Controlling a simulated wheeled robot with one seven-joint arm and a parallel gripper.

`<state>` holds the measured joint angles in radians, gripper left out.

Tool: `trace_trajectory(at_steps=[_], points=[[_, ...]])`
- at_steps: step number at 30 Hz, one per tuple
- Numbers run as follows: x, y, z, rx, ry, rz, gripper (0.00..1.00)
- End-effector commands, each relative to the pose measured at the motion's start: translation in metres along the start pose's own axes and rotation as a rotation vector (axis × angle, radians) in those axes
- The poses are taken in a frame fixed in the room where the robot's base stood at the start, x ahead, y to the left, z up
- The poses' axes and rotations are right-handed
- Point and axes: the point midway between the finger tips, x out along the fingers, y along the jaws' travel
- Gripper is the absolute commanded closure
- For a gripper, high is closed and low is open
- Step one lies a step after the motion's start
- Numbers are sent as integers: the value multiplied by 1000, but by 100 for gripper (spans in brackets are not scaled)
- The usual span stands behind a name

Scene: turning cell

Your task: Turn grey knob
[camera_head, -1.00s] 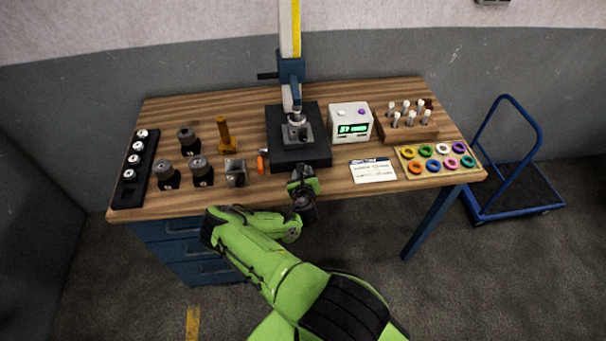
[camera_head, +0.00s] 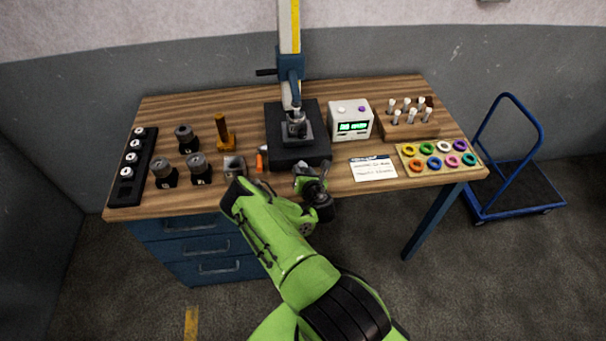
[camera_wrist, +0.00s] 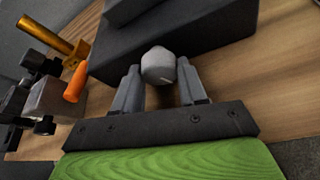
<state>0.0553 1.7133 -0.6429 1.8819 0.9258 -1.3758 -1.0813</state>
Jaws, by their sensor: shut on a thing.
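The grey knob (camera_wrist: 158,62) shows in the wrist view as a pale grey rounded cap with a light line on it, at the front of the black base block (camera_wrist: 205,28). My gripper (camera_wrist: 157,72) has one finger on each side of the knob and is shut on it. In the head view my gripper (camera_head: 299,170) is at the front edge of the black base of the press-like stand (camera_head: 290,68). There the knob is hidden behind my gripper and wrist.
Left of my gripper stand an orange-handled tool (camera_head: 259,162), a metal block (camera_head: 234,168) and a brass post (camera_head: 223,132). Right are a white display box (camera_head: 350,113), a paper card (camera_head: 373,170) and a tray of coloured rings (camera_head: 437,172). The wood between is clear.

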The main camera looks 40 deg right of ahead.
Motion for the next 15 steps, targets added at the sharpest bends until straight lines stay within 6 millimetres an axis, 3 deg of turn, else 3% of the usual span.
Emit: trace_trajectory(at_steps=[15], points=[[0, -1, 0, 162, -2, 67, 89]])
